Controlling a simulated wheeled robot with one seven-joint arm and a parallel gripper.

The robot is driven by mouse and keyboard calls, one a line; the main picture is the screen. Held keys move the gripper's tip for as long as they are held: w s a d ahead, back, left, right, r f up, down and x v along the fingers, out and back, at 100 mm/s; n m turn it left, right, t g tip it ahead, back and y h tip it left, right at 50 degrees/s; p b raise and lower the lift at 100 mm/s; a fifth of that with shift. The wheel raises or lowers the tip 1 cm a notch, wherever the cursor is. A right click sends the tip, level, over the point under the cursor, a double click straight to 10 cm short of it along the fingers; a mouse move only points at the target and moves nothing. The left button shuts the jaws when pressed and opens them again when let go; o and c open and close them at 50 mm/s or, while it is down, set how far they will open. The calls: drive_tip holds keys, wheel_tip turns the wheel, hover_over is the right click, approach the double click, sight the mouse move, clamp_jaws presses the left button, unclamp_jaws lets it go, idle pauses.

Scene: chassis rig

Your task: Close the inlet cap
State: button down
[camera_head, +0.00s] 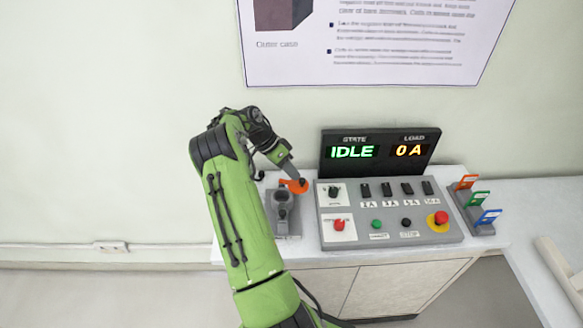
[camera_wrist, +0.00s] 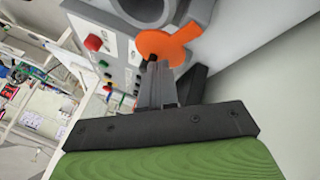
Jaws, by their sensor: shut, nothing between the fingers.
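The orange inlet cap (camera_head: 294,186) stands at the upper right of the grey inlet unit (camera_head: 283,222), left of the control panel. It looks swung away from the unit's round opening. In the wrist view the orange cap (camera_wrist: 168,44) is just beyond my fingertips, beside the grey round inlet (camera_wrist: 185,12). My gripper (camera_head: 297,178) is shut and empty, its tips at the cap. In the wrist view my gripper (camera_wrist: 158,68) overlaps the cap's lower edge; I cannot tell whether they touch. My arm hides part of the inlet unit's left side.
The control panel (camera_head: 388,236) with switches, buttons and a red stop knob (camera_head: 437,218) is close on the right. Its display (camera_head: 378,152) reads IDLE and 0 A. A rack of coloured tags (camera_head: 478,205) stands further right. The wall (camera_head: 120,120) is behind.

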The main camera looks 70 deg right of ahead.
drive_tip(key=m+y, duration=0.1)
drive_tip(key=m, duration=0.1)
drive_tip(key=a+m+y+p, duration=0.1)
drive_tip(key=m, duration=0.1)
drive_tip(key=shift+s+a+m+y, duration=0.1)
drive_tip(key=shift+m+y, duration=0.2)
drive_tip(key=shift+y, duration=0.1)
drive_tip(key=shift+a, duration=0.2)
drive_tip(key=shift+w+a, duration=0.3)
drive_tip(key=shift+a, duration=0.2)
idle(0.8)
